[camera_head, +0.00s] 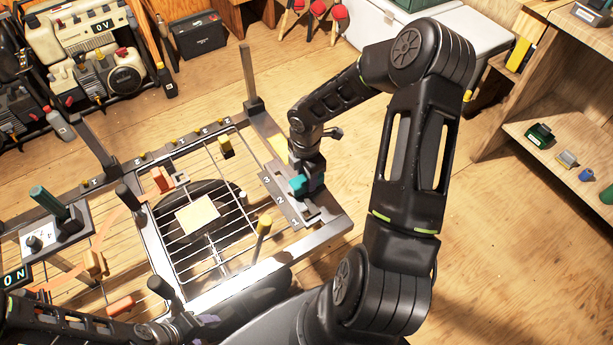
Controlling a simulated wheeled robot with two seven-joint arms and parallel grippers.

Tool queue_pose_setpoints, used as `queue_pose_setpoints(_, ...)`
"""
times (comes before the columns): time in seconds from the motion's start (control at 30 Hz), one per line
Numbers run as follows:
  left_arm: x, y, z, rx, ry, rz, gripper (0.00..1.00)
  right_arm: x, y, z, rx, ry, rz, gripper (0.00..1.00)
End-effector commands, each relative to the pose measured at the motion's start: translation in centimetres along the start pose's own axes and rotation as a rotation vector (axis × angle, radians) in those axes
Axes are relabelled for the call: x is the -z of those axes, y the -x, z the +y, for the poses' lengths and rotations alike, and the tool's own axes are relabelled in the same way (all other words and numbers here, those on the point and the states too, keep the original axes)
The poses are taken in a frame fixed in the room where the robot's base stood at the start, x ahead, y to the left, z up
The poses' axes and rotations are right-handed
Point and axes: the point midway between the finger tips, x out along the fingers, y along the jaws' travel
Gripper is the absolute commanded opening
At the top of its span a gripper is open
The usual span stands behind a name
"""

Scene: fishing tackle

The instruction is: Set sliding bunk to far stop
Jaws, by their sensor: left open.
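A metal frame with a wire rack (205,262) stands in front of me. On its right side is a plate marked 1, 2, 3 (277,196). A teal block (307,186) sits at this plate, partly hidden by my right gripper (305,178). I take the teal block to be the handle of the sliding bunk. My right gripper points down at the block and touches or nearly touches it; its fingers are not clear enough to show if they are closed. My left gripper (188,324) is open and low at the bottom left, near the frame's front edge, apart from the teal block.
Upright dark posts rise from the frame, such as one at the back (249,82). A control box with a green lever (52,218) stands at the left. A wooden shelf (530,120) is at the right. Open wooden floor lies between frame and shelf.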

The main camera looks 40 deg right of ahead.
Motion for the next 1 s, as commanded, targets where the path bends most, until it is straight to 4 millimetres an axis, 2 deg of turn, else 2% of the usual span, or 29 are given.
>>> queue_pose_setpoints(0.07, 0.00, 0.00, 0.00, 0.000, 0.000, 0.000, 0.59, 0.00, 0.01, 0.00, 0.000, 0.000, 0.000, 0.27)
queue_pose_setpoints(0.4, 0.00, 0.00, 0.00, 0.000, 0.000, 0.000, 0.59, 0.00, 0.02, -0.01, 0.000, 0.000, 0.000, 0.00)
queue_pose_setpoints(1.0, 0.00, 0.00, 0.00, 0.000, 0.000, 0.000, 0.59, 0.01, 0.02, -0.01, 0.000, 0.000, 0.000, 0.00)
